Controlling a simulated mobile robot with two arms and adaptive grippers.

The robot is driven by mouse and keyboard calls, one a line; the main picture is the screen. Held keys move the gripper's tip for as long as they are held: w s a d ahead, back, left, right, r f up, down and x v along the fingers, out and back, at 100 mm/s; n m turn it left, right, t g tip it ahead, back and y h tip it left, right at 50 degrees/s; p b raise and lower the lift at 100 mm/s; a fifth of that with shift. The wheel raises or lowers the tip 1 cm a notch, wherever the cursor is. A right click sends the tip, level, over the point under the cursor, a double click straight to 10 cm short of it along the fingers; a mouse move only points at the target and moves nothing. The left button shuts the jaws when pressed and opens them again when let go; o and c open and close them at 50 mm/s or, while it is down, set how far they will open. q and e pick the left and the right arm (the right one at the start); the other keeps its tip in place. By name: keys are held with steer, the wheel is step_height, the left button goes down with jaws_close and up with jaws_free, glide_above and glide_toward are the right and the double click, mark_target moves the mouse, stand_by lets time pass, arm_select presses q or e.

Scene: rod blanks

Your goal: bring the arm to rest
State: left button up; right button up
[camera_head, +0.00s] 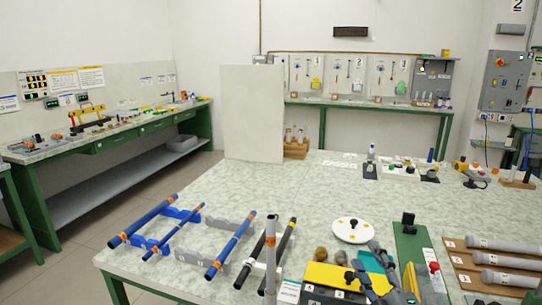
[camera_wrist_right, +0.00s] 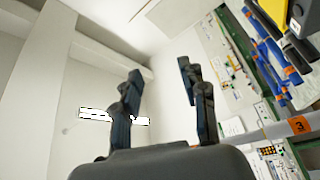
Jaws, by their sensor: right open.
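My right gripper (camera_head: 366,262) is low in the head view, near the front edge of the speckled table (camera_head: 330,190). Its dark fingers stand apart in the right wrist view (camera_wrist_right: 160,74), with nothing between them. In that view the fingers are seen against a pale wall and ceiling, and the table's rods are off to the right side. My left gripper is not in view.
Blue rods (camera_head: 143,220) and black rods (camera_head: 284,240) lie on low racks at left. A grey rod (camera_head: 270,258) with an orange band stands upright. A white disc (camera_head: 352,231), a green board (camera_head: 411,245) and grey rods (camera_head: 505,260) are close by. The table's middle is clear.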

steer(key=s+d+f+m+g+h, duration=0.1)
steer(key=s+f+m+g+h, duration=0.15)
steer(key=f, duration=0.35)
steer(key=s+d+f+m+g+h, duration=0.1)
steer(key=s+d+f+m+g, duration=0.2)
steer(key=f, duration=0.4)
steer(key=s+a+f+m+g, duration=0.2)
steer(key=s+f+m+g, duration=0.25)
steer(key=s+f, duration=0.5)
steer(key=s+a+f+m+g, duration=0.1)
steer(key=s+f+m+g, duration=0.35)
steer(key=s, duration=0.85)
step_height(320, 180, down, 25)
steer(key=s+n+g+p, duration=0.1)
steer(key=n+g+p, duration=0.1)
steer(key=g+p, duration=0.1)
steer(key=s+d+f+g+p, duration=0.1)
steer(key=s+d+f+p, duration=0.1)
steer(key=s+f, duration=1.2)
steer(key=s+d, duration=0.1)
steer(key=s, duration=0.2)
steer(key=shift+f+y, duration=0.15)
steer(key=shift+y, duration=0.2)
steer(key=shift+c, duration=0.5)
